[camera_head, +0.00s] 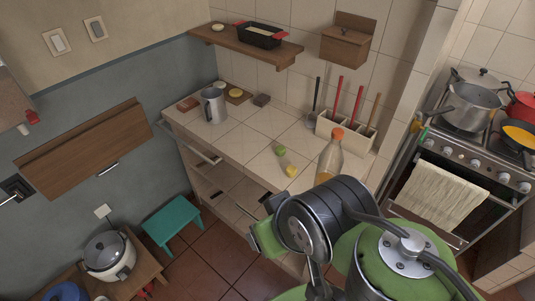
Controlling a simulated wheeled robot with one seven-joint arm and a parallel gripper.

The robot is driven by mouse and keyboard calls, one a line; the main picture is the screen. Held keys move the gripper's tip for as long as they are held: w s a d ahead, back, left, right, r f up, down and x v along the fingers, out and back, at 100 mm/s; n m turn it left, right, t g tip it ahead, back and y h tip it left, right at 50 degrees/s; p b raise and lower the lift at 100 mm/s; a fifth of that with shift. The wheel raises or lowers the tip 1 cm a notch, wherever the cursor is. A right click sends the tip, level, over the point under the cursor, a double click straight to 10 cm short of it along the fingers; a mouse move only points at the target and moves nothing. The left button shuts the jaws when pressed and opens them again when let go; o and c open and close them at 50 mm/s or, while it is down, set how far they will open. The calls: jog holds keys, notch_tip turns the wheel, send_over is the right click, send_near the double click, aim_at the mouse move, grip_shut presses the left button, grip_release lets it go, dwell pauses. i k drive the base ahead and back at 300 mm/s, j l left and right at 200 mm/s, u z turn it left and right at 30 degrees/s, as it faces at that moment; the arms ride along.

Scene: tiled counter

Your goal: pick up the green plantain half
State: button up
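A small green piece (280,150), which looks like the green plantain half, lies on the tiled counter (235,145) near its middle. A small yellow piece (291,171) lies just in front of it, nearer the counter's front edge. My arm, with black and green links, fills the lower right foreground, in front of the counter. I cannot make out my gripper's fingers in this view. Nothing covers the green piece.
A bottle with an orange cap (333,154) stands right of the pieces, partly behind my arm. A utensil holder (346,131) stands behind it. A metal mug (214,105) is at the left. A wooden shelf (280,58) hangs above. Counter around the green piece is mostly clear.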

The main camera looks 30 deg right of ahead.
aim_at(280, 150)
jog(key=i+j+z, duration=0.4)
jog(key=i+j, duration=0.35)
jog(key=j, duration=0.15)
jog(key=i+z, duration=0.25)
jog(key=i, duration=0.55)
